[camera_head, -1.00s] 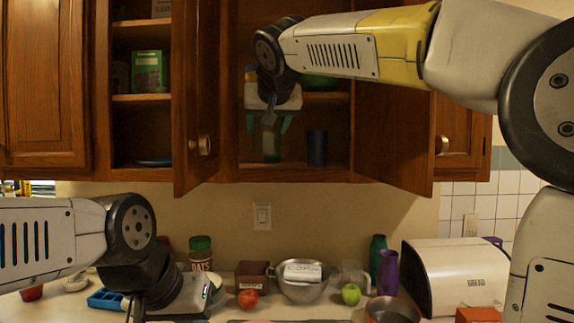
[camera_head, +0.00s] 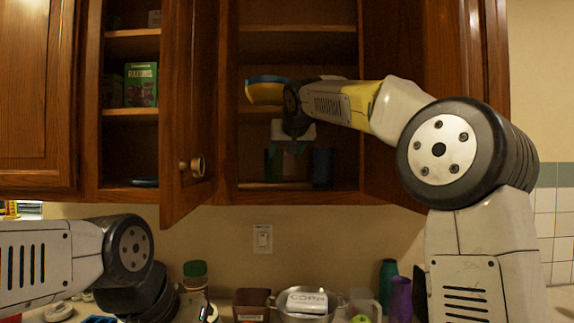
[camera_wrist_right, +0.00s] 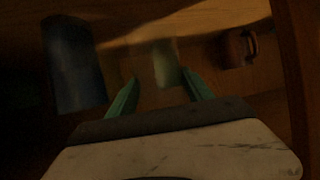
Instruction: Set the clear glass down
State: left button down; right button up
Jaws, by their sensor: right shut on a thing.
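My right gripper (camera_head: 288,158) reaches into the open middle cabinet, just above its lowest shelf (camera_head: 265,185). In the right wrist view its green fingers (camera_wrist_right: 162,92) are shut on the clear glass (camera_wrist_right: 166,62), a pale, see-through shape between the tips. In the head view the glass is hard to make out in the shade behind the gripper, and I cannot tell whether its base touches the shelf. A dark blue cup (camera_head: 321,168) stands close to the right of the gripper; it also shows in the right wrist view (camera_wrist_right: 72,65). My left gripper is only partly visible at the bottom; its fingers are hidden.
A brown mug (camera_wrist_right: 237,48) stands deeper in the cabinet. A blue and yellow bowl (camera_head: 265,92) is on the shelf above. The open left door (camera_head: 188,120) flanks the opening. Below, the counter holds a metal bowl (camera_head: 300,317), an oats jar and purple vase (camera_head: 400,298).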

jog(key=shift+w+d+f, duration=0.1)
jog(key=shift+w+f, duration=0.2)
jog(key=shift+f, duration=0.6)
jog(key=shift+w+d+f, duration=0.1)
jog(key=shift+w+f, duration=0.2)
jog(key=shift+f, duration=0.6)
jog(key=o, duration=1.6)
jog(key=shift+f, duration=0.1)
